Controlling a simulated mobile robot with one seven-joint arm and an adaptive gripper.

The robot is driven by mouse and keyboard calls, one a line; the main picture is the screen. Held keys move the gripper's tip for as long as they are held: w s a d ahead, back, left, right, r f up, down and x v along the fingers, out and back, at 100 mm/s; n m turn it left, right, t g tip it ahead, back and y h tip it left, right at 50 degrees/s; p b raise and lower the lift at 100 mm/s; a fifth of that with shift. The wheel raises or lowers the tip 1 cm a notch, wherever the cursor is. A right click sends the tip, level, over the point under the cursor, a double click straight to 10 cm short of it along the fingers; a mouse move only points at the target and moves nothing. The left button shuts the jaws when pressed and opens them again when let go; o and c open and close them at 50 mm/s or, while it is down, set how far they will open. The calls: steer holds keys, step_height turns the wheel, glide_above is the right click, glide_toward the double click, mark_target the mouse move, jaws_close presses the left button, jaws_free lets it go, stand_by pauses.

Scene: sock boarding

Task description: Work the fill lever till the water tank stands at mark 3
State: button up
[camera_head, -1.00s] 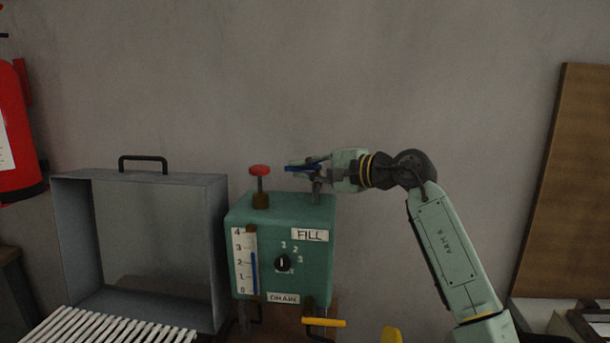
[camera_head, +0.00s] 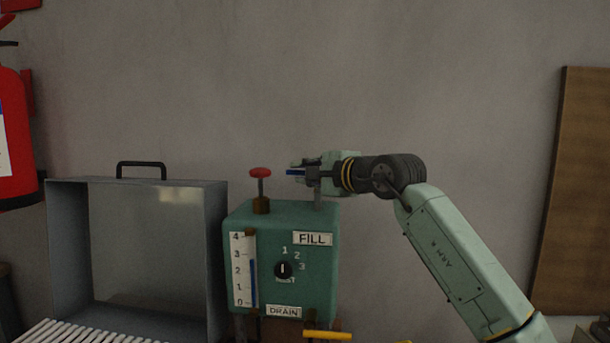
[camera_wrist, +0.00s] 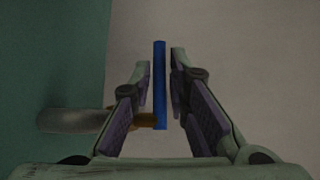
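The teal tank box (camera_head: 315,275) stands in the middle of the head view with a FILL plate (camera_head: 312,239) and a DRAIN plate (camera_head: 284,311). Its gauge (camera_head: 239,285) is marked 0 to 4, and the blue column (camera_head: 253,280) tops out a little below 3. The blue fill lever handle (camera_head: 295,172) is above the box's right side. It shows upright in the wrist view (camera_wrist: 160,85). My gripper (camera_wrist: 161,75) has a finger on each side of the handle, with narrow gaps, so it looks open around it.
A red knob (camera_head: 260,172) rises from the box top, left of my gripper. A dial (camera_head: 283,270) sits on the front, and a yellow handle (camera_head: 327,335) is below. A grey open-fronted case (camera_head: 213,255) stands at left.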

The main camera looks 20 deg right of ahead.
steer(key=shift+s, duration=0.1)
steer(key=v, duration=1.1)
steer(key=shift+s, duration=0.4)
steer(key=shift+d, duration=0.15)
